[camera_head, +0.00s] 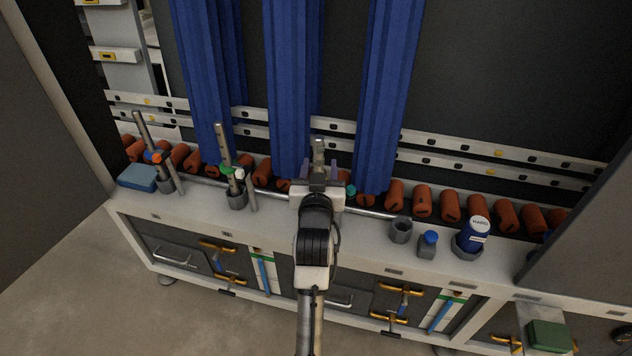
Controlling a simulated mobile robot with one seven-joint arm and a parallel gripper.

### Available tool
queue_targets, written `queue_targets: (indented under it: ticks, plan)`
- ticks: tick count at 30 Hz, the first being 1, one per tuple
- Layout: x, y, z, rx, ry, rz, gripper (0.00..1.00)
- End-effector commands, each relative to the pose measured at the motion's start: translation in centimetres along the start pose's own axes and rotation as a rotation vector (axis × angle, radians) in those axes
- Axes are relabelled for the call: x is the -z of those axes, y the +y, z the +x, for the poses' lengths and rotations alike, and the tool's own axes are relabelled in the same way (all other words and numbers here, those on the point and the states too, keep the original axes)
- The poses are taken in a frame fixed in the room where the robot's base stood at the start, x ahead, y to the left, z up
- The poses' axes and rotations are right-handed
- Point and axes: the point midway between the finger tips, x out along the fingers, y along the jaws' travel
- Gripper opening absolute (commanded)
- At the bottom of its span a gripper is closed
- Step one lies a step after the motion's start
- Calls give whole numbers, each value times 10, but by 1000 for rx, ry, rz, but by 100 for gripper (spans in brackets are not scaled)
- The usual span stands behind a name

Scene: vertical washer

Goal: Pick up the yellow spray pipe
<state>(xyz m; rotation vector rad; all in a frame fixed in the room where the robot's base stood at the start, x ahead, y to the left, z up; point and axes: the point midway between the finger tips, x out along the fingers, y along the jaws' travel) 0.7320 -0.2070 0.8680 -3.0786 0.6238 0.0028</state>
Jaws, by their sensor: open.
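My gripper (319,168) is over the middle of the washer's ledge, pointing away from the camera, its two purplish fingers apart. A grey upright pipe (318,148) shows between and just beyond the fingers; I cannot tell whether they touch it. My gripper and arm hide its lower part, and no yellow marking shows on it. Two other grey spray pipes stand in holders on the left: one with orange and blue parts (146,133), one with green parts (220,143). No pipe is clearly yellow in this view.
A blue box (138,178) lies at the ledge's left end. A grey cup (401,229), a small blue-capped bottle (428,244) and a blue canister (474,232) stand on the right. Blue curtain strips (387,90) hang behind a row of orange rollers (422,201).

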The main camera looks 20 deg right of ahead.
Motion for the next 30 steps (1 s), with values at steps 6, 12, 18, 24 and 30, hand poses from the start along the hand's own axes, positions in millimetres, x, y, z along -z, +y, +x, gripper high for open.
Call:
queue_targets:
  ticks: [6, 12, 18, 24, 30]
  plan:
    - [0, -1, 20, 1, 0, 0, 46]
    - [0, -3, 42, 1, 0, -2, 46]
    - [-3, -5, 67, 1, 2, -2, 46]
    - [-5, -5, 72, 1, 1, 0, 46]
    - [-5, -5, 72, 2, 1, 0, 34]
